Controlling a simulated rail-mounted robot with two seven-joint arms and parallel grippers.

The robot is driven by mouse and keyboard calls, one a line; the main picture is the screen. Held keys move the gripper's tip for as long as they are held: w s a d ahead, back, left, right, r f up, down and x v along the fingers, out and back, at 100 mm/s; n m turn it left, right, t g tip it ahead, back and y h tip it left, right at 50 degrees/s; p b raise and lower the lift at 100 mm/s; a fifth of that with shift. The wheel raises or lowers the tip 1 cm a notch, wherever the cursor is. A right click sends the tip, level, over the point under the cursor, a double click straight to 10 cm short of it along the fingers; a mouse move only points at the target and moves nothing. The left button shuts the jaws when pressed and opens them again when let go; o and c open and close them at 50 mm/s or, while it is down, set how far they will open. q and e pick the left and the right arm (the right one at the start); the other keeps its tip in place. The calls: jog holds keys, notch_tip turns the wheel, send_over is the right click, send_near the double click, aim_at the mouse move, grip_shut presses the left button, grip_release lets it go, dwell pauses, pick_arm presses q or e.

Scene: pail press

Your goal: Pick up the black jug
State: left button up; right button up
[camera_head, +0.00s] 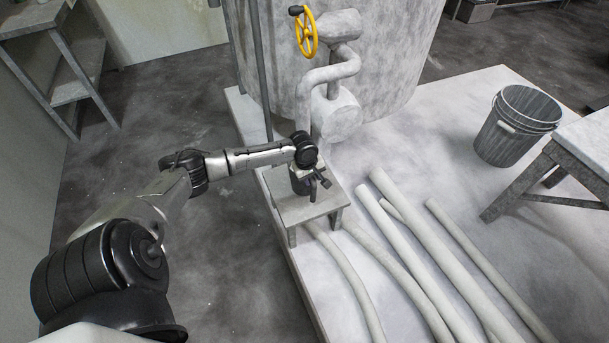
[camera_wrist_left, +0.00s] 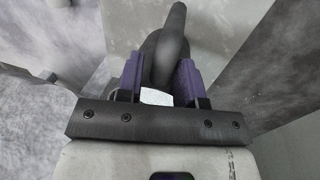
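The black jug (camera_head: 298,185) stands on a small grey stool (camera_head: 296,208) in front of the tank pipes. It is partly hidden behind my left gripper (camera_head: 319,186) in the head view. In the left wrist view, a dark rounded part of the jug (camera_wrist_left: 171,45) lies between the purple-padded fingers of my left gripper (camera_wrist_left: 160,76). The fingers stand apart on either side of it. I cannot tell whether both pads press on it. My right gripper is not in view.
A large grey tank (camera_head: 385,60) with a pipe and a yellow valve wheel (camera_head: 306,33) rises behind the stool. Several pale pipes (camera_head: 435,255) lie on the platform to the right. A grey bucket (camera_head: 512,128) stands beside a table (camera_head: 585,145) farther right.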

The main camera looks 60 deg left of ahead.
pick_arm(q)
grip_shut()
jog(key=shift+s, duration=0.1)
dwell(0.8)
jog(key=shift+a, duration=0.1)
